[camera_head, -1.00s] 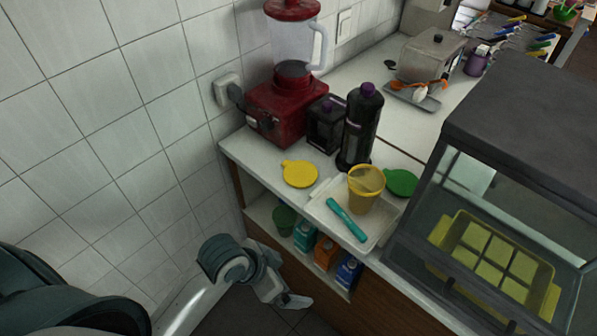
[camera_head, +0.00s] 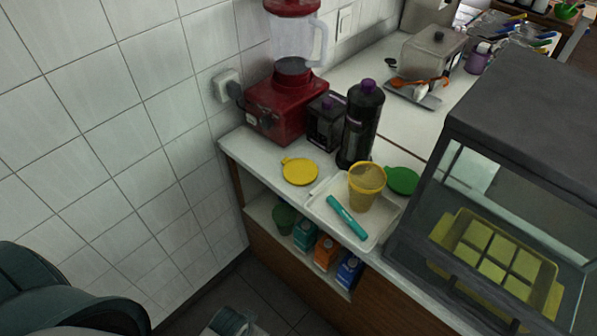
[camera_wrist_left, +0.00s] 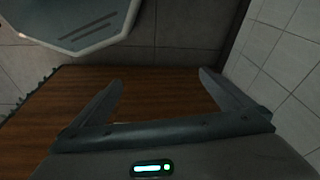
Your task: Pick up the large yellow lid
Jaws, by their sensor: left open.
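The large yellow lid (camera_head: 299,171) lies flat on the white counter, left of the tray and in front of the red blender. Its small tab points to the upper left. My left gripper (camera_wrist_left: 160,95) is open and empty in the left wrist view, with a brown wooden surface beyond its fingers. The lid does not show clearly in the wrist view. My right gripper is not in view.
A white tray (camera_head: 318,207) holds a yellow cup (camera_head: 365,190) and a teal tool (camera_head: 347,217). A green lid (camera_head: 402,181) lies right of it. A dark bottle (camera_head: 361,125) and red blender (camera_head: 276,108) stand behind. A glass case (camera_head: 500,200) is at right.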

